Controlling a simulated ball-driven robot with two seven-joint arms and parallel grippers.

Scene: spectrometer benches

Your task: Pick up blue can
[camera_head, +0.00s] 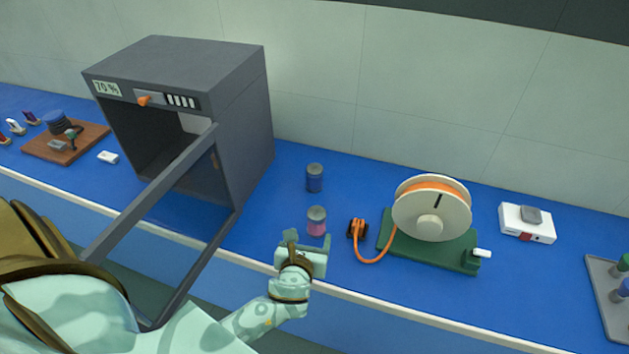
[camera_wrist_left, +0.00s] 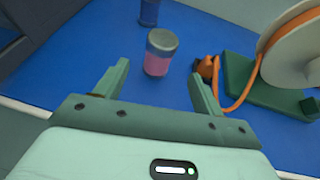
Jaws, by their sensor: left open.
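The blue can (camera_head: 314,178) stands upright on the blue bench, behind a pink can (camera_head: 316,221) with a grey lid. In the left wrist view the blue can (camera_wrist_left: 149,12) shows only in part at the top edge, beyond the pink can (camera_wrist_left: 160,52). My left gripper (camera_head: 305,240) is at the bench's front edge, just in front of the pink can. In the left wrist view its fingers (camera_wrist_left: 160,82) are open and empty, with the pink can just beyond and between the fingertips. My right gripper is not in view.
A grey oven-like box (camera_head: 230,130) with its door frame open stands left of the cans. Right of them are an orange clip (camera_head: 357,229) on a cord and a reel (camera_head: 430,208) on a green base. A white device (camera_head: 527,224) stands farther right. The wall is behind.

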